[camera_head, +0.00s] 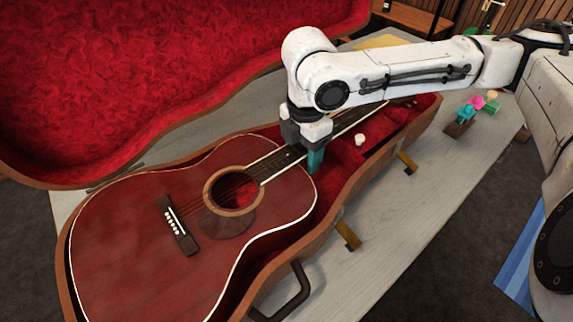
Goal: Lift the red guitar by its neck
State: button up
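The red guitar (130,235) lies face up in an open case (350,218) with red plush lining. Its round body is at the lower left, and its dark neck (270,170) runs up and to the right. My gripper (304,158) points down at the neck, close to where it meets the body. One teal finger is on the near side of the neck, partly down beside it. The other finger is hidden, so I cannot tell whether the fingers touch the neck. My gripper and arm cover part of the neck, and the headstock is mostly hidden.
The raised lid (150,75) stands behind the guitar. The case lies on a pale table (415,225). A black handle (287,293) and brass latches (348,235) stick out on the near side. A small white object (360,139) is in the case. Small colored items (466,112) stand at the right.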

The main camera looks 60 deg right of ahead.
grip_shut()
dwell(0.3)
jog(key=shift+r, duration=0.1)
